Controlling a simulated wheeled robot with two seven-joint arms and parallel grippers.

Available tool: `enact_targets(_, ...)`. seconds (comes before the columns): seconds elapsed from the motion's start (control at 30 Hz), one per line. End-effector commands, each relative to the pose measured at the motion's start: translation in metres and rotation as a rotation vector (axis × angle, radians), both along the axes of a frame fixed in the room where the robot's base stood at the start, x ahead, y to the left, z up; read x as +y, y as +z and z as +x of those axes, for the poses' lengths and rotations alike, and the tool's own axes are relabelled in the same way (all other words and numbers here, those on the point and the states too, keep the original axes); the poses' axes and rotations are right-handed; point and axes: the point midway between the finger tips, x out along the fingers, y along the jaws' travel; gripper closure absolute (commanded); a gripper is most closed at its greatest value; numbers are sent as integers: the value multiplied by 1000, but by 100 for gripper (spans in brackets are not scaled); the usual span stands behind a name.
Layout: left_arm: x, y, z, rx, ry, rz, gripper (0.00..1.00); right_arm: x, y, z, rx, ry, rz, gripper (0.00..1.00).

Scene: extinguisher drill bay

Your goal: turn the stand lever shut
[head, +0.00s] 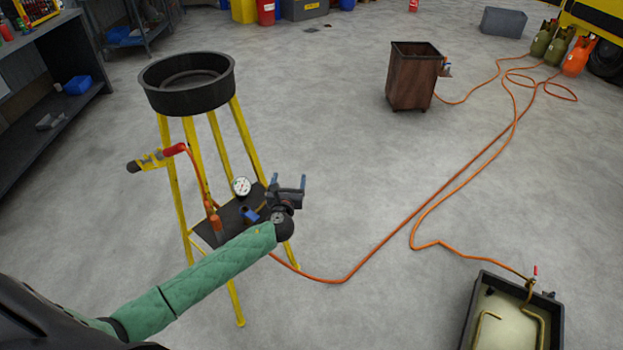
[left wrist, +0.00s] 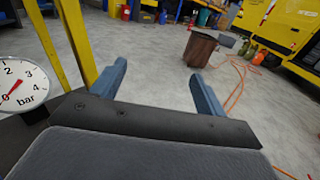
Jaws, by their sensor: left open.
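The stand (head: 243,135) has yellow legs, a black round pan (head: 187,84) on top and a dark shelf lower down. A red-handled lever (head: 175,149) sits on a yellow bracket at the stand's left side. A small blue piece (head: 250,215) shows on the shelf by my wrist; I cannot tell if it is a lever. A white pressure gauge (head: 241,186) stands there and shows in the left wrist view (left wrist: 20,84). My left gripper (head: 289,181) is open and empty, right of the shelf and apart from the red lever. Its blue fingers (left wrist: 158,70) point at open floor.
An orange hose (head: 385,246) runs from the stand across the floor to the gas cylinders (head: 558,47). A brown bin (head: 413,80) stands at the back. A dark tray (head: 470,312) with a red-tipped valve (head: 535,271) is front right. A dark shelf unit (head: 50,115) stands left.

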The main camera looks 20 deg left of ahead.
Motion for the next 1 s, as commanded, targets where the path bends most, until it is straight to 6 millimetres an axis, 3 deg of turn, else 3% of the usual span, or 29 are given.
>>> enact_targets(0.3,-54,33,-3,-2,-1,-1,26,8,-13,3,-17,9,18,64)
enact_targets(0.5,-78,47,-5,-2,1,-2,26,10,-21,4,-24,13,24,64)
enact_targets(0.97,-89,55,-6,-1,0,1,26,12,-19,6,-33,15,28,64)
enact_targets(1.0,-89,55,-6,-1,1,1,30,13,-18,6,-34,14,31,64)
